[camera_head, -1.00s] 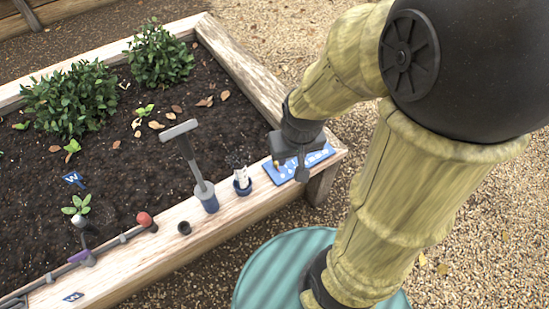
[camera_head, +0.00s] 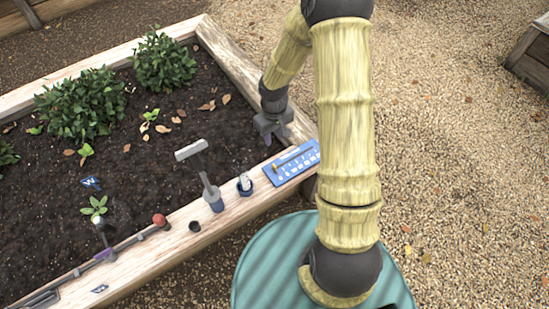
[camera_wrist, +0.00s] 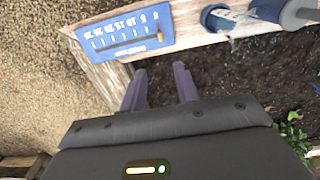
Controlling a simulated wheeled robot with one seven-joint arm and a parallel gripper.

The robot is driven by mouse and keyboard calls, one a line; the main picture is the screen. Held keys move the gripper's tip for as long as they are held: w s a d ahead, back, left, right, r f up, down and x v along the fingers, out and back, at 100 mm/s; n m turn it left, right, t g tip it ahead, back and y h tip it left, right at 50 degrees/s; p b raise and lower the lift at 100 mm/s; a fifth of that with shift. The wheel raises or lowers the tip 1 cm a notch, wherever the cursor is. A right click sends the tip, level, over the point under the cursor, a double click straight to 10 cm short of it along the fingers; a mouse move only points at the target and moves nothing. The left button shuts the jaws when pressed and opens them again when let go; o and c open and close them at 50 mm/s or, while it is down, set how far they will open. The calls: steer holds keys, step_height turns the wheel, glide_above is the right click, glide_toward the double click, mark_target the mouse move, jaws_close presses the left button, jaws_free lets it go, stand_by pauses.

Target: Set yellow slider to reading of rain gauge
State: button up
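The blue scale panel (camera_head: 292,163) lies on the bed's wooden rim near the corner, with white numbers along a slot. The yellow slider (camera_head: 277,168) is at the slot's low end, near the 0; it also shows in the wrist view (camera_wrist: 160,33). The rain gauge (camera_head: 244,184) is a clear tube in a blue holder on the rim, left of the panel; its water level is too small to read. My gripper (camera_head: 270,126) is above the soil at the bed's inner corner, behind the panel. In the wrist view its fingers (camera_wrist: 160,86) are apart and empty, touching nothing.
A grey T-handled tool (camera_head: 203,172) stands in a blue holder left of the gauge. A small dark cup (camera_head: 195,226) and a red-topped item (camera_head: 159,220) sit farther left on the rim. Bushes (camera_head: 83,104) grow in the bed. Gravel lies outside.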

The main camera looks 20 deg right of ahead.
mark_target(274, 165)
steer(key=shift+a, duration=0.1)
step_height(274, 165, down, 18)
steer(key=b, duration=0.5)
steer(key=shift+r, duration=0.25)
jaws_close()
